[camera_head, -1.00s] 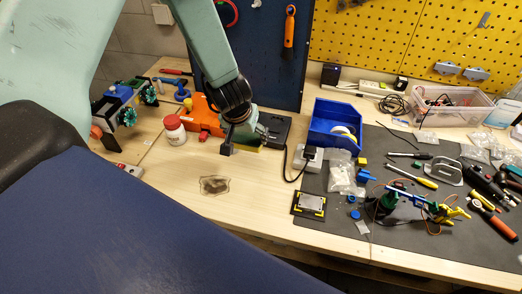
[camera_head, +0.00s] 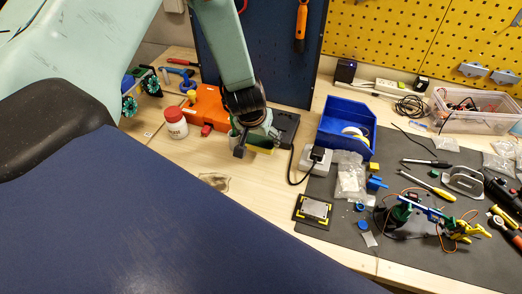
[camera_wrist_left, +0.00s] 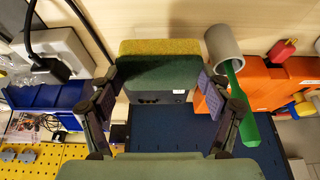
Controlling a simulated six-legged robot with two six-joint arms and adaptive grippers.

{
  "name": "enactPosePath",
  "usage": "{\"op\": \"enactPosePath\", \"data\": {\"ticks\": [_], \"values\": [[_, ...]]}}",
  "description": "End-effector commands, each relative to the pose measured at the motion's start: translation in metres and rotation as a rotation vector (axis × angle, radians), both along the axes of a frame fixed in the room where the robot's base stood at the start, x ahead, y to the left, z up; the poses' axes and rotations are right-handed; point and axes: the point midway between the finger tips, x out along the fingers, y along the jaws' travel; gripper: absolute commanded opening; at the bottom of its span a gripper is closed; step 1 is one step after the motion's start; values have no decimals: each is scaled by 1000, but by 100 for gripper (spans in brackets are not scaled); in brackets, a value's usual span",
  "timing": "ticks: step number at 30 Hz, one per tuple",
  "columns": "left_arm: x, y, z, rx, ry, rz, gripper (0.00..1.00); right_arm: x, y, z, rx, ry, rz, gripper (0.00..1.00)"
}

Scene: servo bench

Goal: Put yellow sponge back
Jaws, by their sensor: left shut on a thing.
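My left gripper (camera_head: 256,142) is shut on the yellow sponge (camera_head: 262,150). The sponge shows as a thin yellow edge beneath the fingers in the head view. In the left wrist view the sponge (camera_wrist_left: 160,47) is between the two fingers of the left gripper (camera_wrist_left: 160,90), with its yellow layer and dark green face toward me. The gripper is over the back of the wooden bench, beside a black base (camera_head: 285,128). I cannot tell whether the sponge touches the bench. My right gripper is not in view.
A white jar (camera_head: 175,124) and an orange case (camera_head: 208,108) stand left of the gripper. A grey cup (camera_wrist_left: 222,44) with a green handle is close to the sponge. A grey socket box (camera_head: 315,158) and blue bin (camera_head: 346,127) stand right.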

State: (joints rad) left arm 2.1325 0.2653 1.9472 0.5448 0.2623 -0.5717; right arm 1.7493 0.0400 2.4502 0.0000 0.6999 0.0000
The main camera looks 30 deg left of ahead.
Motion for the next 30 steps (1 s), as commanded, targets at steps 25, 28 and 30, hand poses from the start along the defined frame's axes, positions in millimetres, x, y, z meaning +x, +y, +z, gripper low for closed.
{"op": "enactPosePath", "data": {"ticks": [25,28,30], "values": [[4,0,-45,0,-1,0,82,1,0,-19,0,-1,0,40],[4,0,-45,0,-1,0,88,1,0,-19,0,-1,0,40],[4,0,-45,0,-1,0,88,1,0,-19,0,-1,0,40]]}}
